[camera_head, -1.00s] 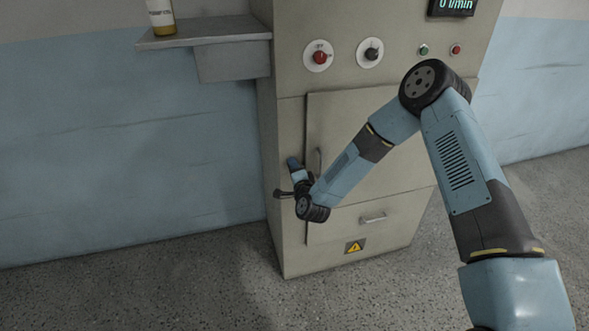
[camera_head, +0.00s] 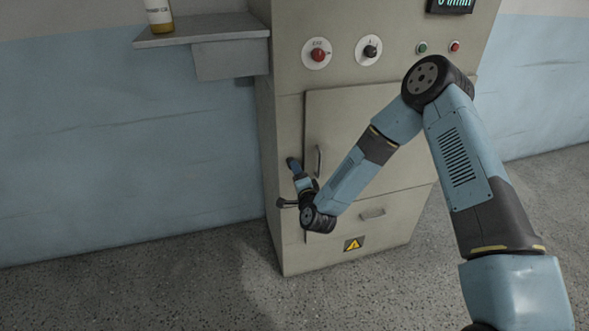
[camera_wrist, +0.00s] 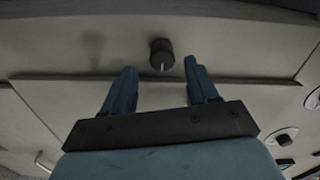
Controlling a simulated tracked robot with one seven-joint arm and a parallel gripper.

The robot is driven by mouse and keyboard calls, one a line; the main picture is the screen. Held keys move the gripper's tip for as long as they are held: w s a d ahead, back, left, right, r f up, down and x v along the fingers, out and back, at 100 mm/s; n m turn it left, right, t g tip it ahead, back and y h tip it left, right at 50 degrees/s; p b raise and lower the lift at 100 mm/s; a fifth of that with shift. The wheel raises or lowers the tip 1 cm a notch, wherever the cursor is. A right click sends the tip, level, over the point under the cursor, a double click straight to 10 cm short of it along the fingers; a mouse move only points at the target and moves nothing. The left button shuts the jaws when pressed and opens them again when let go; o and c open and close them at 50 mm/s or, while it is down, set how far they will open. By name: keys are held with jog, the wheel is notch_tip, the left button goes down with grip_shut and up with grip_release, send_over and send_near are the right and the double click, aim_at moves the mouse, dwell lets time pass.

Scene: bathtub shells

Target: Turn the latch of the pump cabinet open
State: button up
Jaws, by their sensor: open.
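The latch is a dark round knob (camera_wrist: 162,54) with a short pale mark on its face, in the wrist view. It sits on the cabinet's frame just beside the door edge. My gripper (camera_wrist: 160,68) is open and empty, its two blue fingers apart on either side of the knob's line; I cannot tell whether they reach around it. In the head view my gripper (camera_head: 294,166) is at the left edge of the pump cabinet's door (camera_head: 350,115), and the latch is hidden there. The door looks shut.
A door handle (camera_head: 319,161) is close to the right of my gripper. A drawer handle (camera_head: 373,213) is lower down. A red knob (camera_head: 318,55) and a black knob (camera_head: 370,51) are above the door. A shelf (camera_head: 200,33) with a bottle (camera_head: 160,16) juts out at upper left.

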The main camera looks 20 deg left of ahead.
jog(key=v, duration=0.9)
jog(key=shift+w+d, duration=0.1)
jog(key=shift+w, duration=0.05)
jog(key=w+d+r+n+g, duration=0.2)
jog(key=w+d+r+n, duration=0.15)
jog(key=r, duration=0.25)
jog(key=w+d+r+n+g, duration=0.2)
jog(key=w+d+r+n, duration=0.1)
jog(key=r+n, duration=0.15)
jog(key=s+d+r+n+g+h, duration=0.15)
jog(key=d+r+h, duration=0.35)
jog(key=d+r, duration=0.8)
jog(key=s+d+r+g+h, duration=0.2)
jog(key=s+d+r+h, duration=0.1)
jog(key=s+d+r, duration=0.8)
jog(key=s+d, duration=0.2)
jog(key=s, duration=0.3)
jog(key=s+d+r+g, duration=0.1)
jog(key=s+d, duration=0.2)
jog(key=s, duration=0.4)
jog(key=s+d+r+g+h, duration=0.1)
jog(key=s+d+r, duration=0.1)
jog(key=s, duration=0.4)
jog(key=shift+s+d, duration=0.4)
jog(key=shift+d, duration=0.25)
